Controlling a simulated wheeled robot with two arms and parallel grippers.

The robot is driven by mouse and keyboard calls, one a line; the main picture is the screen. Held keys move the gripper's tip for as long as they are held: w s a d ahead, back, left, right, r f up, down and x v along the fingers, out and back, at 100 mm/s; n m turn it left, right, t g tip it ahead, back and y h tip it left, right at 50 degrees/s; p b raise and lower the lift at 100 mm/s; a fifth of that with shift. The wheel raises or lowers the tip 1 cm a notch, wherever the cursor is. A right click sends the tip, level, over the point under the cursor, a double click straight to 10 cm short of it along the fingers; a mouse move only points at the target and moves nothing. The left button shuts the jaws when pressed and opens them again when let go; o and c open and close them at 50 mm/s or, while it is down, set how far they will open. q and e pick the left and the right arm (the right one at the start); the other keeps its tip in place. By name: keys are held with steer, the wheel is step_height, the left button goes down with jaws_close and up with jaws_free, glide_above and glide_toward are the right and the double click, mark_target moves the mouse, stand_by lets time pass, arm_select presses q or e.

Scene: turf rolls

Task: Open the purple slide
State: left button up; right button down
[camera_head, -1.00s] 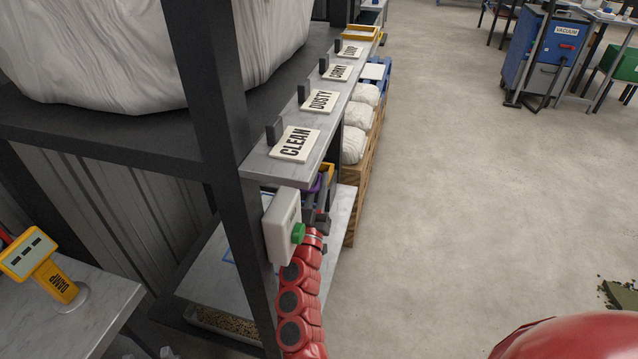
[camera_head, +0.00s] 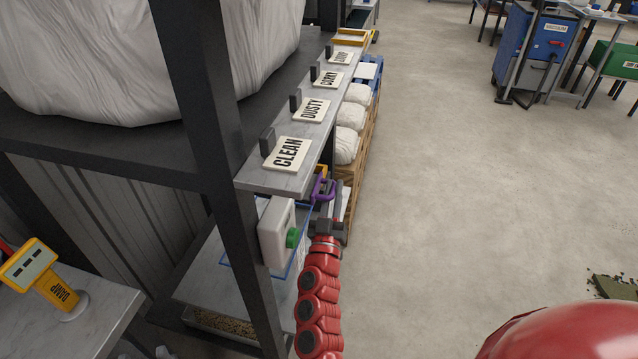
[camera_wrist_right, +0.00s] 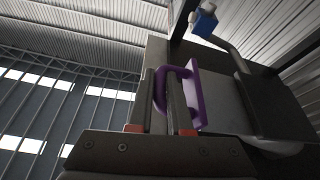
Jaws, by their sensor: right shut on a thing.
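The purple slide (camera_head: 323,189) shows in the head view as a small purple handle under the shelf that carries the labels. In the right wrist view its purple handle loop (camera_wrist_right: 162,88) and flat purple plate (camera_wrist_right: 196,95) are seen close up. My right gripper (camera_head: 327,205) is shut on the purple handle, with its fingers on either side of the loop's bar. It also shows in the right wrist view (camera_wrist_right: 161,100). The rest of the slide is hidden behind the post and shelf. My left gripper is not in view.
A white box with a green button (camera_head: 277,232) is fixed to the dark post (camera_head: 205,110), close left of my right arm. Label plates, including CLEAN (camera_head: 287,152), stand on the ledge above. White sacks (camera_head: 347,145) lie beyond. Open floor (camera_head: 440,190) is to the right.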

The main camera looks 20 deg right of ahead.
steer(key=shift+f, duration=0.1)
steer(key=c, duration=1.1)
jaws_free()
steer(key=v, duration=1.7)
steer(key=shift+s, duration=0.25)
